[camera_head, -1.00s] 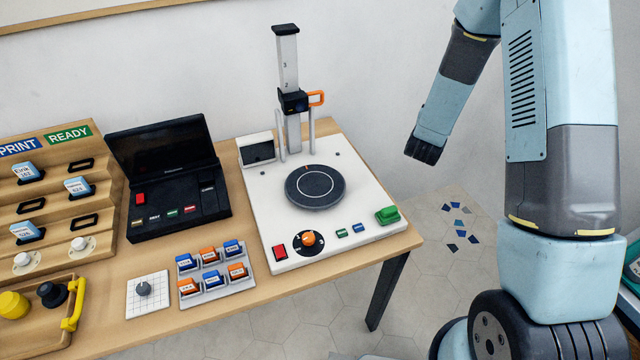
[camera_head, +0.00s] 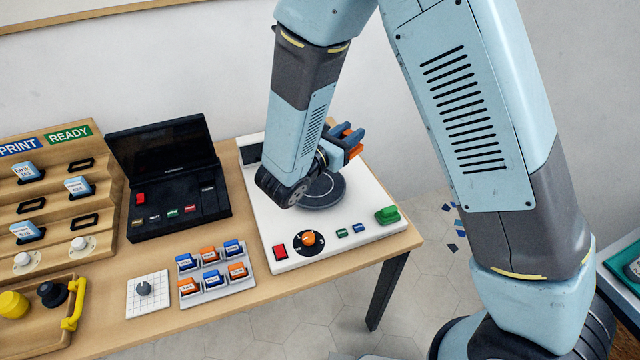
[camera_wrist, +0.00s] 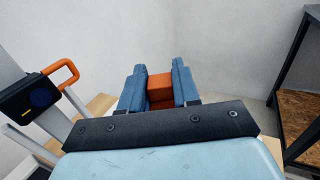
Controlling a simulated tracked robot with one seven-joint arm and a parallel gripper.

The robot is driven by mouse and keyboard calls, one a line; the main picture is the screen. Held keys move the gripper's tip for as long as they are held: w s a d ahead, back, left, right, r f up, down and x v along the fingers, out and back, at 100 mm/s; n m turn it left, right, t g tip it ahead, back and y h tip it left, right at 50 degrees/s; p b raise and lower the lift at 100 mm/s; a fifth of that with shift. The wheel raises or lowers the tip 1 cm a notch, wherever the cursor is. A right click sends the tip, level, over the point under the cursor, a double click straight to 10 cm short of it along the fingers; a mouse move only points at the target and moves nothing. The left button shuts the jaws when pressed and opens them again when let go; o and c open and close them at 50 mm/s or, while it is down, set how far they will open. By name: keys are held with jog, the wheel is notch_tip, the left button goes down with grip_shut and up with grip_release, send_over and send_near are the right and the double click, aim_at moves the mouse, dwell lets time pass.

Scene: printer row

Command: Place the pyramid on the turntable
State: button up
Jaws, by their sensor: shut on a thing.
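My gripper (camera_head: 350,140) is over the back of the white scanner plate, behind and above the dark round turntable (camera_head: 322,195). The arm covers part of the turntable. In the wrist view my gripper (camera_wrist: 160,80) has its two blue fingers shut on an orange block-like piece (camera_wrist: 160,88), which I take to be the pyramid. Its shape is mostly hidden by the fingers, and it is clear of the turntable. The turntable does not show in the wrist view.
The scanner post is hidden behind my arm in the head view. Its black carriage with an orange handle (camera_wrist: 65,75) is close left of my gripper. The front of the white plate (camera_head: 355,215) has a knob (camera_head: 308,238) and buttons. A laptop-like console (camera_head: 170,185) stands left.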

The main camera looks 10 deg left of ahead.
jog(key=s+a+m+h, duration=0.1)
jog(key=s+a, duration=0.3)
jog(key=s, duration=0.9)
send_over(315, 183)
jog(key=s, duration=0.1)
jog(key=shift+g, duration=0.4)
jog(key=f, duration=0.8)
jog(key=shift+d+f, duration=0.1)
jog(key=shift+d, duration=0.1)
jog(key=shift+w+a+f, duration=0.15)
jog(key=shift+w+f, duration=0.2)
jog(key=shift+f, duration=0.15)
notch_tip(315, 183, down, 3)
jog(key=shift+w+f, duration=0.1)
jog(key=o, duration=1)
jog(key=shift+o, duration=0.2)
